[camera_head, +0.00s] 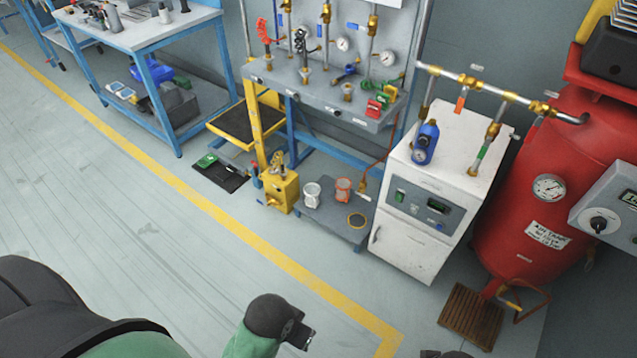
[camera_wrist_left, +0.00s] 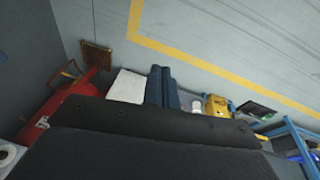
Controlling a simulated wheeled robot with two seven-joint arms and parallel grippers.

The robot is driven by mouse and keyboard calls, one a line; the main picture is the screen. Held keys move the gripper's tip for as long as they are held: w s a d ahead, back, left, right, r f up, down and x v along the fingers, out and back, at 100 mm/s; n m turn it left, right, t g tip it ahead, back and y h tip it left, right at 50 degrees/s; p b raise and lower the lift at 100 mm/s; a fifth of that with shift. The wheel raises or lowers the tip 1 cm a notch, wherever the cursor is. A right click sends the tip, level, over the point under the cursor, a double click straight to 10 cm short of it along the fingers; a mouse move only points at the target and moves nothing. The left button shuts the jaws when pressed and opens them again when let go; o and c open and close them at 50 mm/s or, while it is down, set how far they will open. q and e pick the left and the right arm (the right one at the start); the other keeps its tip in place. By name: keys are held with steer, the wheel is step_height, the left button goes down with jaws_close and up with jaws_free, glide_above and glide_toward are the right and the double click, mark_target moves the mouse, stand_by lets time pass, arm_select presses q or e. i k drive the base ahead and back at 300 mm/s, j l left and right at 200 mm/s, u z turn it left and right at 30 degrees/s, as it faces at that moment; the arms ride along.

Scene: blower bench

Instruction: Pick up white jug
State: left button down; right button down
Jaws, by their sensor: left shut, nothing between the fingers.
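The white jug (camera_head: 312,195) stands upright on a low grey stand (camera_head: 335,222) in front of the blue-legged bench. A small white shape beside the fingers in the left wrist view (camera_wrist_left: 197,106) looks like this jug. My left gripper (camera_head: 302,336) is over open floor at the bottom of the head view, well short of the jug. In the left wrist view its two dark fingers (camera_wrist_left: 161,86) are together and hold nothing. My right gripper does not show.
A yellow block with a brass valve (camera_head: 280,190) stands left of the jug. A white cabinet (camera_head: 420,200) and red air tank (camera_head: 535,190) stand to the right. A wooden pallet (camera_head: 471,316) lies below the tank. The floor before the stand is clear.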

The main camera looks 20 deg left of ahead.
mark_target(312, 190)
steer(key=i+l+u, duration=0.45)
steer(key=l+u, duration=0.15)
steer(key=i+l+u, duration=0.15)
steer(key=l+u, duration=0.15)
steer(key=i+l+u, duration=0.1)
steer(key=l+u, duration=0.2)
steer(key=l, duration=0.15)
